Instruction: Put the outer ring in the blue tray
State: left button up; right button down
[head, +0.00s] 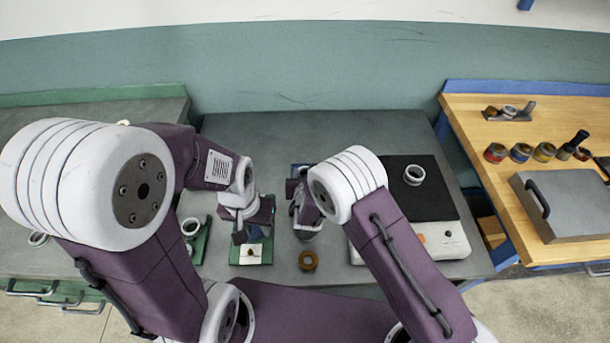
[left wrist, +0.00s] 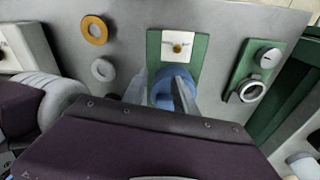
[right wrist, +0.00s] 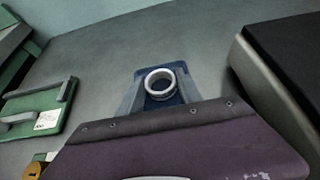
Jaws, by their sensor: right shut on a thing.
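In the right wrist view, my right gripper (right wrist: 160,98) is shut on a pale metal ring (right wrist: 153,72). The ring overlaps the blue tray (right wrist: 180,72) in that view; I cannot tell whether they touch. In the head view the blue tray is mostly hidden behind my right gripper (head: 303,212). My left gripper (left wrist: 163,98) stands over the green fixture (left wrist: 155,58), its fingers apart on either side of a blue round part (left wrist: 170,84). I cannot tell whether they touch it. It also shows in the head view (head: 243,232).
A brass ring (head: 308,260) lies on the grey table (head: 310,125). Another green fixture (head: 200,245) stands at left. A white machine with a black top (head: 440,200) bears a pale ring (head: 414,175). The back of the table is clear.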

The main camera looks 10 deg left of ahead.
pick_arm(q)
jog(key=shift+f+b, duration=0.25)
jog(key=shift+b, duration=0.05)
pick_arm(e)
jog(key=shift+f, duration=0.2)
jog(key=c, duration=1.1)
grip_release()
pick_arm(q)
jog(key=shift+r, duration=0.1)
jog(key=shift+r+p, duration=0.2)
jog(key=shift+p, duration=0.1)
pick_arm(e)
jog(key=shift+r, duration=0.25)
jog(key=shift+s+r, duration=0.15)
jog(key=shift+s, duration=0.05)
jog(key=v, duration=1.1)
jog(key=shift+s+d, duration=0.1)
jog(key=shift+s, duration=0.15)
